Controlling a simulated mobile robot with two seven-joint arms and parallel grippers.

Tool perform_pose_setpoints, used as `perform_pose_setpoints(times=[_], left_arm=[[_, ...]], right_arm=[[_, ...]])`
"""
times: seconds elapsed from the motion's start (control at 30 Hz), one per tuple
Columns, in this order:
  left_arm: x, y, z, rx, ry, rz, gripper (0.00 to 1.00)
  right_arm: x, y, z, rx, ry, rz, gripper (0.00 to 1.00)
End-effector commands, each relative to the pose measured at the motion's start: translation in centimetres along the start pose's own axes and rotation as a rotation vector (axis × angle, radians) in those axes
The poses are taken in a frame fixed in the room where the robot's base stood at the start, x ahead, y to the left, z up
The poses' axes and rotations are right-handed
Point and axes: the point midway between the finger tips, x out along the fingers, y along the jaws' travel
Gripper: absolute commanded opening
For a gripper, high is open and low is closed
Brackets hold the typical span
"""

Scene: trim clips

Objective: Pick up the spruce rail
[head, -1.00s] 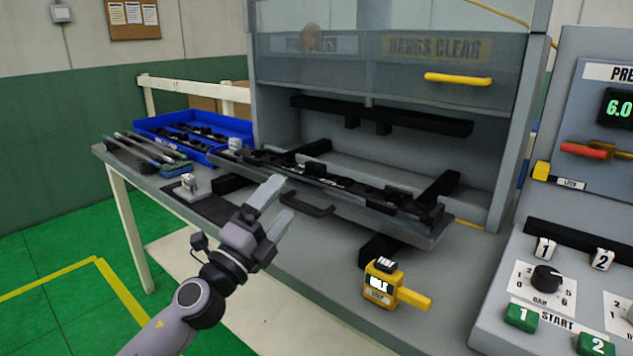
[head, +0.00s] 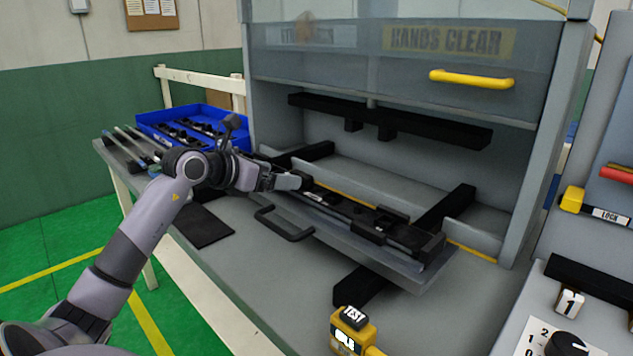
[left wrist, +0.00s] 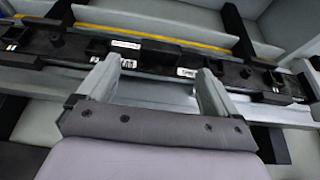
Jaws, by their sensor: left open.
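A long black rail (head: 352,213) with small white labels lies in the sliding grey tray (head: 408,276) in front of the press opening. It also shows in the left wrist view (left wrist: 155,55), running across the picture. Its label text is too small to read, so I cannot tell if it is the spruce rail. My left gripper (head: 296,181) is open over the left part of this rail. In the left wrist view its two fingers (left wrist: 158,68) are apart, tips at the rail's near edge, nothing between them. Whether they touch it is unclear. My right gripper is not in view.
A blue bin (head: 200,113) with black parts and several thin strips (head: 135,148) sit at the bench's left end. A black handle (head: 283,226) sticks out of the tray front. A yellow tester (head: 352,332) stands at the front. The raised press guard has a yellow handle (head: 472,79).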

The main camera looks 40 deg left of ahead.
Motion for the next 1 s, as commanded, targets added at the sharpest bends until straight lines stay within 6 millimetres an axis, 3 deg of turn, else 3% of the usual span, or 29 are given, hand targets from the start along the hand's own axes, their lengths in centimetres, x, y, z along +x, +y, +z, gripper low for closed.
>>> perform_pose_setpoints(times=[0.6, 0.93, 0.97, 1.0], left_arm=[[6.4, -0.1, 0.0, -0.004, 0.000, -0.003, 0.94], [7.0, -0.1, -0.1, 0.000, 0.001, -0.001, 0.94], [7.0, -0.1, -0.1, 0.000, 0.001, -0.001, 0.87], [7.0, -0.1, -0.1, 0.000, 0.001, -0.002, 0.74]], right_arm=[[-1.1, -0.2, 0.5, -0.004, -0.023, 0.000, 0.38], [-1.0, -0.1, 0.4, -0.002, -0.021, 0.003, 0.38], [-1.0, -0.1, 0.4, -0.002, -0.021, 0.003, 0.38], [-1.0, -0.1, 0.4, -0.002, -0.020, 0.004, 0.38]])
